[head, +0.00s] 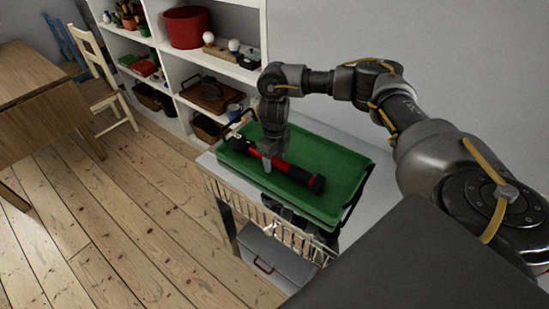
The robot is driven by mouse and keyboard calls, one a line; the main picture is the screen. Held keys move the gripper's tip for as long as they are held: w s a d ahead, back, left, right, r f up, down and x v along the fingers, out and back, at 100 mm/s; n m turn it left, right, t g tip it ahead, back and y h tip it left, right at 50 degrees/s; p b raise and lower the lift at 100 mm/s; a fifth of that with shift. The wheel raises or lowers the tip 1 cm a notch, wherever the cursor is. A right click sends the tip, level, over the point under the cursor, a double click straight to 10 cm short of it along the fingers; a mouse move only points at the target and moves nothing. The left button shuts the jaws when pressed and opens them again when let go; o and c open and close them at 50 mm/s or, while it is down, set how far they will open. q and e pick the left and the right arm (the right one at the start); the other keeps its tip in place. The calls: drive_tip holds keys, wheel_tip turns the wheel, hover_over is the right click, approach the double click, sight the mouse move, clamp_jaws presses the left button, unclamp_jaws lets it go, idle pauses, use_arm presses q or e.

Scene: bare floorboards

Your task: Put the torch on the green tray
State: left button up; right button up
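The torch (301,175) is red with black ends and lies over the green tray (335,164), slanting from upper left to lower right. The tray rests on a white surface. My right gripper (268,160) points down at the torch, left of its middle, with a finger in front of its near side. The far finger is hidden, so I cannot tell if the gripper is closed on the torch or open around it. Whether the torch touches the tray is also unclear. My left gripper is out of view.
A white shelf (167,72) with a red pot (187,27) and other items stands behind on the left. A wooden table (42,125) and a pale chair (106,93) are at far left. A grey box (275,258) sits below the tray's surface. The floorboards at lower left are clear.

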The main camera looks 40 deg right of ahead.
sight(274, 157)
drive_tip(key=shift+r, duration=0.15)
drive_tip(key=shift+r, duration=0.25)
wheel_tip(274, 157, up, 12)
drive_tip(key=p, duration=0.1)
drive_tip(key=shift+f, duration=0.2)
drive_tip(key=shift+f, duration=0.1)
idle(0.4)
